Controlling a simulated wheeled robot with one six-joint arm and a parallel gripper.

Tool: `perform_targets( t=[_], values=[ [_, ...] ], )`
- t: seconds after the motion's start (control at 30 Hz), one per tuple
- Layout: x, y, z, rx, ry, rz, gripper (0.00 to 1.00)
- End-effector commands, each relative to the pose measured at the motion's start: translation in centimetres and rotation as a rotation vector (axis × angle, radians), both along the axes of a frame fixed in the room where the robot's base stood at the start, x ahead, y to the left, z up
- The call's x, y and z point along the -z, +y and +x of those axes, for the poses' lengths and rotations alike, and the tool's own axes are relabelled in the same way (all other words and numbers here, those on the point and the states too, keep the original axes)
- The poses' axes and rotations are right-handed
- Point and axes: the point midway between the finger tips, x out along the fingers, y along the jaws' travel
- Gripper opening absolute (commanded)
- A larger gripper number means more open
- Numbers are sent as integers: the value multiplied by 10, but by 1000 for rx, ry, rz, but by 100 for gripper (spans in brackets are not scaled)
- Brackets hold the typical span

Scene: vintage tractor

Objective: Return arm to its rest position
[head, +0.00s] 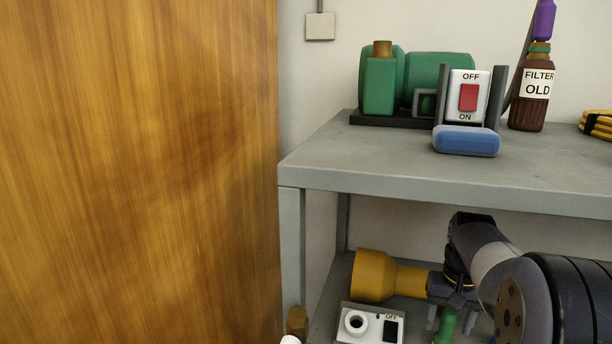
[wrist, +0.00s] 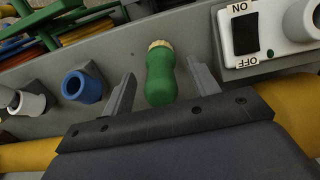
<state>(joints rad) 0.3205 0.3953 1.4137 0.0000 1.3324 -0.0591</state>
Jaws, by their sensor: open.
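My arm (head: 495,265) reaches over the lower shelf at the bottom right of the head view. My gripper (head: 450,318) points down there, partly cut off by the lower edge. In the wrist view my gripper (wrist: 163,85) is open, with two grey fingers spread apart. A green bottle-shaped piece (wrist: 161,75) with a cream top shows between the fingers, with a gap on both sides. The green piece also shows below the gripper in the head view (head: 446,325). No held object shows.
Beside the gripper are a yellow funnel-shaped part (head: 375,276) and a white switch box (head: 370,325). A blue ring (wrist: 82,86) stands nearby. The grey upper shelf (head: 350,165) overhangs, bearing a blue block (head: 466,142) and a filter bottle (head: 531,98). A wooden panel (head: 140,170) fills the left.

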Motion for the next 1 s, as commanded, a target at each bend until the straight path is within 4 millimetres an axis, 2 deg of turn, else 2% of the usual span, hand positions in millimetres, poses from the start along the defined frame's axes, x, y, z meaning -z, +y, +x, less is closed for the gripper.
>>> perform_targets(
  t=[0.37, 0.57, 0.7, 1.0],
  values=[
    [0, 0, 0, 0, 0, 0, 57],
    [11, 0, 0, 0, 1, 0, 57],
    [25, 0, -1, 0, 3, 1, 57],
    [25, 0, 0, 0, -2, -1, 57]
  ],
)
